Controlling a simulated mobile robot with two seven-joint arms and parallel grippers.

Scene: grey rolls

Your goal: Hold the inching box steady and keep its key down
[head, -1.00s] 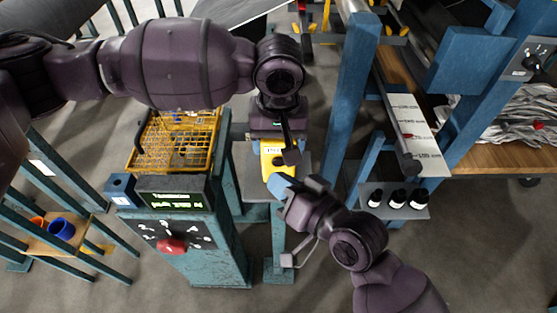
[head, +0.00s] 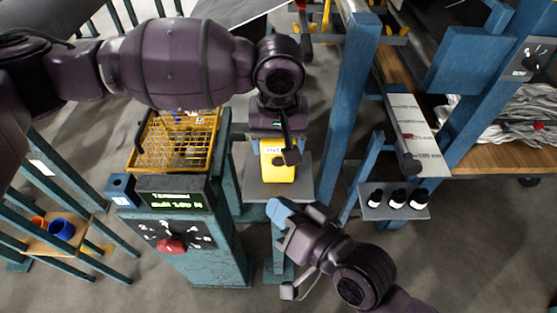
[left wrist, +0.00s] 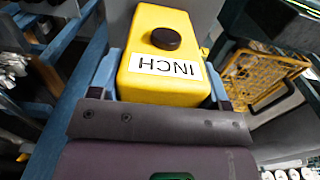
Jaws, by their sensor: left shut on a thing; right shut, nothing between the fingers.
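The yellow inching box (head: 280,174) rests on a small grey shelf in the middle of the head view. In the left wrist view the box (left wrist: 165,85) shows its INCH label and a dark round key (left wrist: 166,39) on top, with nothing touching the key. My left gripper (head: 280,145) is shut on the box at its far end; its fingers flank the box in the left wrist view. My right gripper (head: 280,210) is shut and empty, below and apart from the box, its blue tips near the shelf's front edge.
A teal console (head: 190,240) with a green-lit display (head: 175,200) and a red knob stands left of the shelf. A yellow wire basket (head: 175,143) is behind it. Blue posts (head: 353,90) and a ledge with dark bottles (head: 394,204) stand to the right.

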